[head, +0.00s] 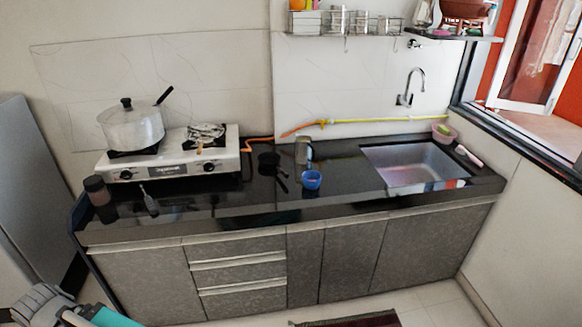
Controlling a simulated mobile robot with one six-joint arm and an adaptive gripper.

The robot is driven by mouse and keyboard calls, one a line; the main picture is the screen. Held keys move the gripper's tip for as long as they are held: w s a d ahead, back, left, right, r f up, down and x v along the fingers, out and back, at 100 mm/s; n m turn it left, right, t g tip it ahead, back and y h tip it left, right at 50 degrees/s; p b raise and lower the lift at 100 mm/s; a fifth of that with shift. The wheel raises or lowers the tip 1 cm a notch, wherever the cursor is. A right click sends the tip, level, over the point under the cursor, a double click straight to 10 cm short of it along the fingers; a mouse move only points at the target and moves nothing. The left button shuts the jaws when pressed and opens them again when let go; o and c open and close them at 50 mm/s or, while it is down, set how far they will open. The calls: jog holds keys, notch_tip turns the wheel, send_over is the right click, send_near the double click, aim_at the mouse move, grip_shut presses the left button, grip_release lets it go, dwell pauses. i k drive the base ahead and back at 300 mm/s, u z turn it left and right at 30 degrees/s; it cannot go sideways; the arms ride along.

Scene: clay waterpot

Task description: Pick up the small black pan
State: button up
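The small black pan (268,159) sits on the black countertop, just right of the stove. Its dark handle (282,178) points toward the front right. It is dark on dark, so its outline is hard to see. My gripper is not clearly in view. A grey and teal part of my own arm shows at the bottom left corner, far from the pan and below counter level. Nothing visible touches the pan.
A white stove (170,168) with a large pot (132,128) stands left of the pan. A blue cup (312,180) and a metal mug (304,151) stand close on its right. The sink (415,163) is further right. Floor shows before the cabinets.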

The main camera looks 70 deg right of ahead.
aim_at(269, 159)
jog(key=k, duration=1.2)
jog(key=z, duration=2.05)
jog(key=i, duration=0.95)
jog(key=z, duration=0.15)
